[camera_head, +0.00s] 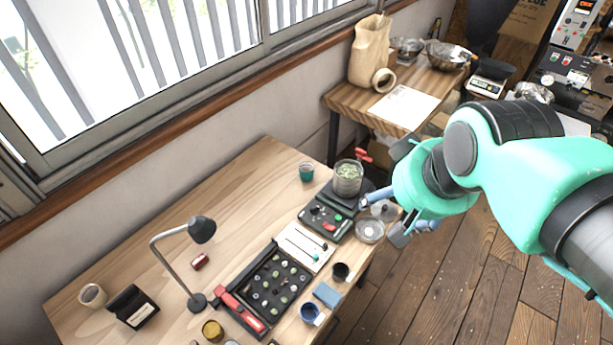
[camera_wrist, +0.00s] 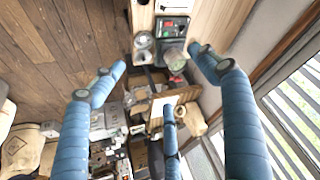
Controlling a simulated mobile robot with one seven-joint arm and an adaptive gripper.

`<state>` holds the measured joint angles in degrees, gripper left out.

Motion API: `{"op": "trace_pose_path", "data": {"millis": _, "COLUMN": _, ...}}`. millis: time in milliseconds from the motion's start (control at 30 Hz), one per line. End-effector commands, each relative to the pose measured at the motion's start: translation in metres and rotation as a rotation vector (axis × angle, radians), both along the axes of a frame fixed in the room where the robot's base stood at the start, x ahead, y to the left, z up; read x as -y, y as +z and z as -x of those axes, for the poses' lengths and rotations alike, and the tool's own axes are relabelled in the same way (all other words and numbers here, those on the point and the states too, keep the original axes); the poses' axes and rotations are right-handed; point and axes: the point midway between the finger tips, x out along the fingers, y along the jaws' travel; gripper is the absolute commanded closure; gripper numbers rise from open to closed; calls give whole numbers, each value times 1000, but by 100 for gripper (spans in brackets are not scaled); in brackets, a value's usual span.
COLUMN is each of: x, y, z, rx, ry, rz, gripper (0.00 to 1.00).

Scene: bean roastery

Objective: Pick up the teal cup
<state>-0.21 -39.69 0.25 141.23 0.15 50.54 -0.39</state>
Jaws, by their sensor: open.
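The teal cup (camera_head: 306,172) stands upright near the back right of the wooden table (camera_head: 215,180), with dark contents at its top. It stands apart from its neighbours. My gripper (camera_head: 391,217) is at the table's right edge, to the right of and nearer than the cup. Its blue fingers are spread and empty. In the wrist view my gripper (camera_wrist: 157,68) also shows its fingers wide apart with nothing between them. I cannot make out the teal cup in the wrist view.
A glass jar of green beans (camera_head: 347,178) stands right of the cup, by a dark scale (camera_head: 327,217). A glass lid (camera_head: 369,230) lies near my gripper. A bean tray (camera_head: 270,290) and lamp (camera_head: 201,230) stand further forward. The table left of the cup is clear.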

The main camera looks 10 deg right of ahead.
Motion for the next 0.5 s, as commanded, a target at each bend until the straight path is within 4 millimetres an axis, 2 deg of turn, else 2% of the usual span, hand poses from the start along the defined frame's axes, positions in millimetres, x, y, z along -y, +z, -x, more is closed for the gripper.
{"op": "trace_pose_path", "data": {"millis": 233, "x": -4, "y": 13, "z": -54, "rx": -22, "ry": 18, "rz": 1, "gripper": 26}}
{"op": "trace_pose_path", "data": {"millis": 500, "x": -10, "y": 17, "z": -121, "rx": -46, "ry": 40, "rz": 2, "gripper": 26}}
